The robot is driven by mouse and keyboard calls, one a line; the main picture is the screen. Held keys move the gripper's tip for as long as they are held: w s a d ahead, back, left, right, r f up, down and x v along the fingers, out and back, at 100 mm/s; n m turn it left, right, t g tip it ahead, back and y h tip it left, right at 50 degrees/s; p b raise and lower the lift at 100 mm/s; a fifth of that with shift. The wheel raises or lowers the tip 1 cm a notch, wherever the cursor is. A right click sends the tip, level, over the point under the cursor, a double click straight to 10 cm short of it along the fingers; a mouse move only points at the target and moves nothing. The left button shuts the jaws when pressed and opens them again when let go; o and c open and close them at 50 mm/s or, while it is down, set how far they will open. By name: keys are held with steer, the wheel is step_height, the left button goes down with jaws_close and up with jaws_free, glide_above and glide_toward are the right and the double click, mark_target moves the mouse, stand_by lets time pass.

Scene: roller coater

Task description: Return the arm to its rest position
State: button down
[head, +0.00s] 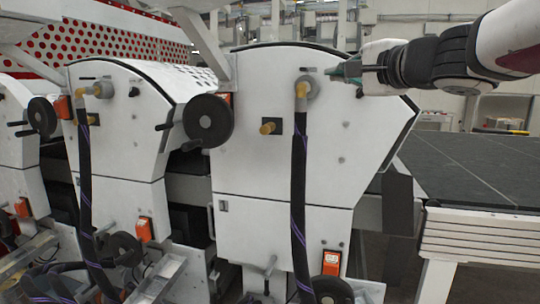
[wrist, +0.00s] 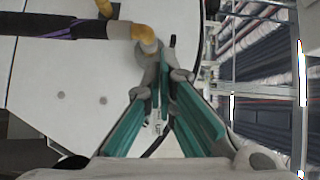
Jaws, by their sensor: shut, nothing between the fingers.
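My gripper (head: 340,72) comes in from the upper right in the head view, at the end of my white and black arm. Its fingertips are close to the brass hose fitting (head: 302,89) on the nearest white roller coater unit (head: 260,165); I cannot tell whether they touch it. In the wrist view the green fingers of my gripper (wrist: 165,72) converge and are shut with nothing held. The yellow fitting (wrist: 145,38) is just beyond the fingertips, with the dark hose (wrist: 85,28) running left from it.
More white units (head: 115,130) stand in a row to the left, with black handwheels (head: 208,120) and orange switches (head: 332,262). A dark conveyor table (head: 470,165) lies at the right. The space above that table is open.

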steer(key=s+a+f+n+g+y, duration=0.1)
steer(key=s+a+f+n+g, duration=0.35)
steer(key=s+f, duration=0.4)
steer(key=s+a+f+n+g, duration=0.45)
steer(key=s+f, duration=0.35)
steer(key=s, duration=0.2)
steer(key=s+d+f+n+g+h, duration=0.2)
steer(key=s+d+f+g+h, duration=0.15)
steer(key=s+d+f, duration=0.4)
steer(key=s+d+f+n+g+h, duration=0.25)
steer(key=s+d+f+h, duration=0.2)
steer(key=s+f, duration=0.65)
step_height(320, 180, up, 16)
steer(key=s+t+p, duration=0.1)
steer(key=t+p, duration=0.1)
steer(key=p, duration=1)
steer(key=shift+s+d+r+t+y+p, duration=0.25)
steer(key=shift+s+d+t+y+p, duration=0.05)
steer(key=shift+s+d+t+p, duration=0.1)
steer(key=shift+w+m, duration=0.1)
steer(key=shift+m, duration=0.15)
steer(key=c, duration=2.3)
jaws_free()
